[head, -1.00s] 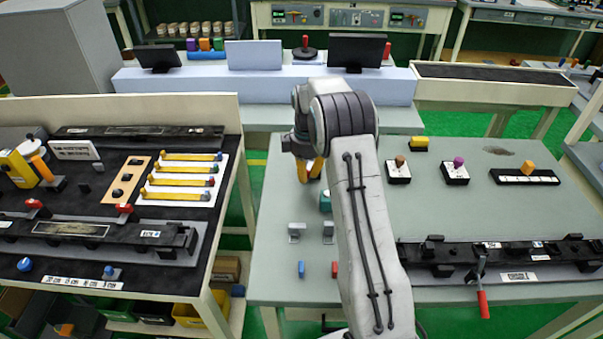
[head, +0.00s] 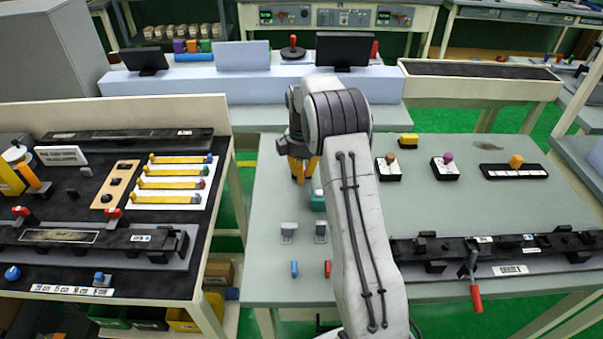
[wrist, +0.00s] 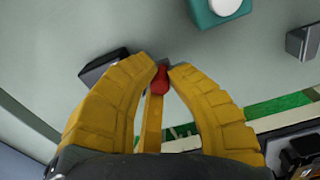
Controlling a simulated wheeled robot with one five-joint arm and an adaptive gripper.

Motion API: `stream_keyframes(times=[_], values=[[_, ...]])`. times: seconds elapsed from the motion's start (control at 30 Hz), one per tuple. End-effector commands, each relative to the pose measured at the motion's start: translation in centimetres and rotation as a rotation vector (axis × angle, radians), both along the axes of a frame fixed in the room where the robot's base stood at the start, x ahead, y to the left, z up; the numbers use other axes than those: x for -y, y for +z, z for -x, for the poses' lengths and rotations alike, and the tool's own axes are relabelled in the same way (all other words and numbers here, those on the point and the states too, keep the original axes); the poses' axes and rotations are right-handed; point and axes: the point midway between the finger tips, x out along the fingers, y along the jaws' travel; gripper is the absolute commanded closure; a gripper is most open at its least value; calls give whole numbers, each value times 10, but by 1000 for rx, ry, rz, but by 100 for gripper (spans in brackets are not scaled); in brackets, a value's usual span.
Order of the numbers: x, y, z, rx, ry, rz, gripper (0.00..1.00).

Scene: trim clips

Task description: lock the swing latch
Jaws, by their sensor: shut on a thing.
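In the wrist view, the swing latch shows as a narrow yellow arm (wrist: 153,122) with a red knob (wrist: 160,80) at its end. A dark block (wrist: 105,68) lies beside it, partly covered by the left finger. My gripper (wrist: 162,72) has its two yellow fingers around the red knob and is shut on it. In the head view, my gripper (head: 304,175) is low over the right table, and my own arm and fingers hide the latch there.
A teal block with a white top (head: 318,203) stands close to my gripper; it also shows in the wrist view (wrist: 222,12). Grey brackets (head: 288,230) stand nearer the front. A black rail fixture with a red-handled lever (head: 475,290) lies at right.

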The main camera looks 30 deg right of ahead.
Motion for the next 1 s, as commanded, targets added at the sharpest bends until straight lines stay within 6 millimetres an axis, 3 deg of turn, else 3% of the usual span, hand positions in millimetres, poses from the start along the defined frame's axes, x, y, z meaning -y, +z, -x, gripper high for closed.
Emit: stream_keyframes(times=[0.3, 0.67, 1.0], values=[[0, -1, 1, -4, -2, -1, 59], [0, 5, 0, 0, -2, 0, 59], [0, 56, 0, 3, -2, 1, 59]])
